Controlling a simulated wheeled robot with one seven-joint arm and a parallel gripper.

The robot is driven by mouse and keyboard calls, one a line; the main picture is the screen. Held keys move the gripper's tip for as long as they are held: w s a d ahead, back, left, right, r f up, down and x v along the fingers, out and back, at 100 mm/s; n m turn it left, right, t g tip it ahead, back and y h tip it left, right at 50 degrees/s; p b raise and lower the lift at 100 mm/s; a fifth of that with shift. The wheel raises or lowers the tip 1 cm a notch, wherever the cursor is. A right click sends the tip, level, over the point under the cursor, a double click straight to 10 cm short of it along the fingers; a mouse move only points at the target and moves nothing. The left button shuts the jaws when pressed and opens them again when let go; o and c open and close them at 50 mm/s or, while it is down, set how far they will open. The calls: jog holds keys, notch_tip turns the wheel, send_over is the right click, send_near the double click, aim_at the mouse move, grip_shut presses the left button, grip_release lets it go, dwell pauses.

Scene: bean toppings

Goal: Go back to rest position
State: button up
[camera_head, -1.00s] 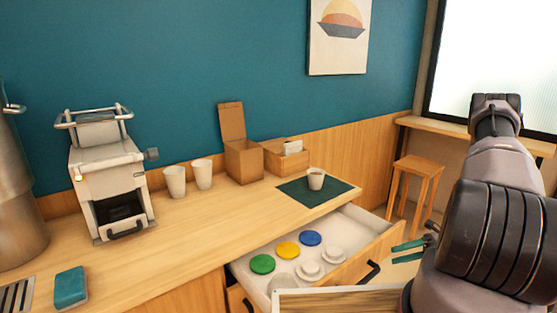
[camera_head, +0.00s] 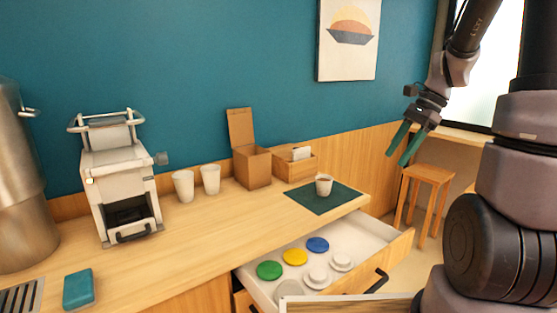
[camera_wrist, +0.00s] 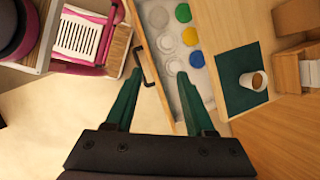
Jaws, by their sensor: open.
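My gripper (camera_head: 404,143) is raised in the air at the right of the head view, beyond the counter's right end. Its two green fingers point down and are spread apart with nothing between them. In the wrist view the open fingers (camera_wrist: 160,88) show above the floor and the edge of the open drawer (camera_wrist: 168,84). The gripper touches nothing.
The drawer (camera_head: 378,250) stands open, holding green, yellow and blue lids and white ones. A filled cup (camera_head: 324,186) stands on a dark green mat (camera_head: 318,203). A wooden stool (camera_head: 427,174) stands at the right. The air around the gripper looks free.

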jog(key=s+a+r+n+t+h, duration=0.1)
jog(key=s+a+r+n+t, duration=0.2)
jog(key=s+r+n, duration=0.2)
jog(key=s+a+r+n+t+h, duration=0.2)
jog(key=s+r+n+t, duration=0.2)
jog(key=s+r+n, duration=0.2)
notch_tip(320, 180, up, 3)
jog(key=shift+s+a+f, duration=0.15)
jog(key=shift+s+a, duration=0.25)
jog(key=shift+s, duration=0.15)
